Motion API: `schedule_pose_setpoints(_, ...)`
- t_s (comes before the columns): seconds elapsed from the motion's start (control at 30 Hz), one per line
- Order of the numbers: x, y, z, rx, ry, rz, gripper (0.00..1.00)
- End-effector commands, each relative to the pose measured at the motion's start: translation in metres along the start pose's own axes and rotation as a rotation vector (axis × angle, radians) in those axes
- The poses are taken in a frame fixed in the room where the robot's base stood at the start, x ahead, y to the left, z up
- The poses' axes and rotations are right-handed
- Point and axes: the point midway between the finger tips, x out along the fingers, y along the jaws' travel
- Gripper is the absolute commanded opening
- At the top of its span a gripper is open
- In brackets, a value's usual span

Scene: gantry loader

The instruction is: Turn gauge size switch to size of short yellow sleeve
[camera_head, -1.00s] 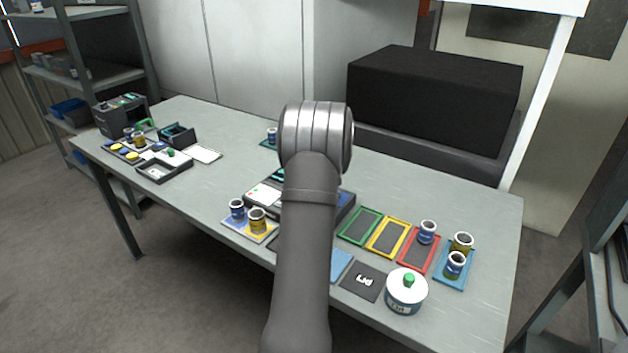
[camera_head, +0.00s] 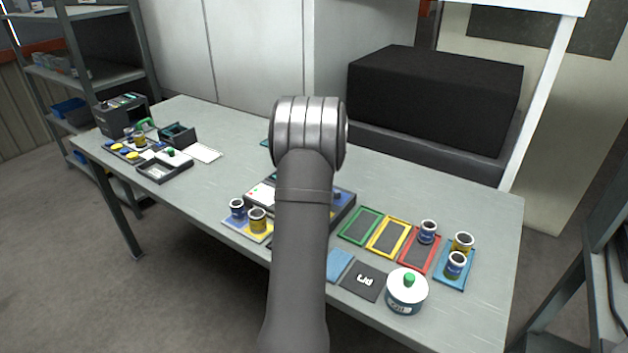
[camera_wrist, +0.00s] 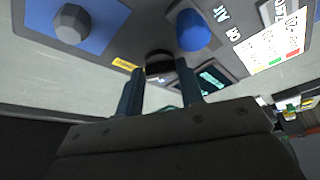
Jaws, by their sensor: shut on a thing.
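The gauge (camera_head: 262,194) is a grey box near the table's middle, mostly hidden behind my arm. In the wrist view its panel carries a dark round switch (camera_wrist: 158,60), a blue button (camera_wrist: 193,32) and a grey knob on a blue plate (camera_wrist: 71,24). My gripper (camera_wrist: 160,74) is shut on the dark switch, one finger on each side. The switch's setting cannot be read. A yellow sleeve (camera_head: 257,221) stands beside a blue sleeve (camera_head: 237,210) left of my arm. Another yellow sleeve (camera_head: 463,242) stands at the right. I cannot tell which one is short.
Green (camera_head: 361,225), yellow (camera_head: 388,237) and red (camera_head: 418,250) framed pads lie right of the gauge. A white pot with a green knob (camera_head: 406,292) stands at the front right. Trays (camera_head: 165,167) and a dark machine (camera_head: 122,115) occupy the left end. The back right of the table is clear.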

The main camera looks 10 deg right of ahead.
Motion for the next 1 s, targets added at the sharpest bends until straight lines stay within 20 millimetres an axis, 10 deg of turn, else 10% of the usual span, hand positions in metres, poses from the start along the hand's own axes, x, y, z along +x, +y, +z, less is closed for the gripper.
schedule_pose_setpoints(0.47,-0.0003,-0.0009,-0.0001,0.055,0.001,0.022,0.12)
schedule_pose_setpoints(0.5,-0.0003,-0.0009,-0.0002,0.054,0.001,0.022,0.40)
schedule_pose_setpoints(0.6,-0.0003,-0.0008,-0.0001,0.054,0.001,0.022,0.56)
schedule_pose_setpoints(1.0,-0.0096,-0.0007,-0.0005,0.053,0.002,0.022,0.56)
